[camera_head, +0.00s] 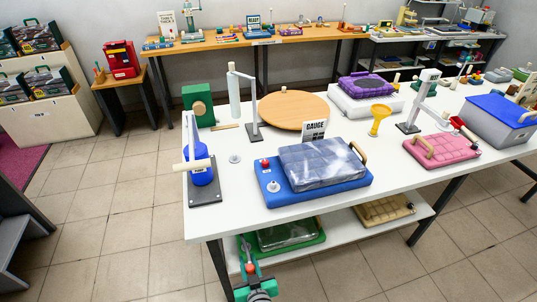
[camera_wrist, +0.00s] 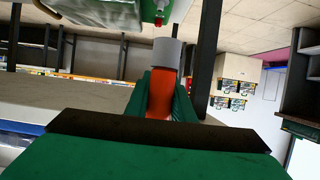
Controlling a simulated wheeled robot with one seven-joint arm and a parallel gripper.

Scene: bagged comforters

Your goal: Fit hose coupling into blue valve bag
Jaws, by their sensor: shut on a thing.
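The hose coupling (camera_wrist: 167,53) has a grey cylindrical end and an orange-red body. My gripper (camera_wrist: 160,92) is shut on its orange-red body between two green fingers, with the grey end sticking out. The blue valve bag (camera_head: 358,190) is a blue base with a clear quilted bag on top, lying on the table above and to the right of my gripper. A white round fitting (camera_head: 274,186) and a red knob (camera_head: 265,163) sit at its left end.
A green-framed bag (camera_head: 312,241) lies on the lower shelf (camera_head: 405,220), close to my gripper. A stand with a blue bottle (camera_head: 203,172) is at the table's left end. A pink bag (camera_head: 455,151) lies to the right. The white tabletop (camera_head: 232,208) is clear at its front left.

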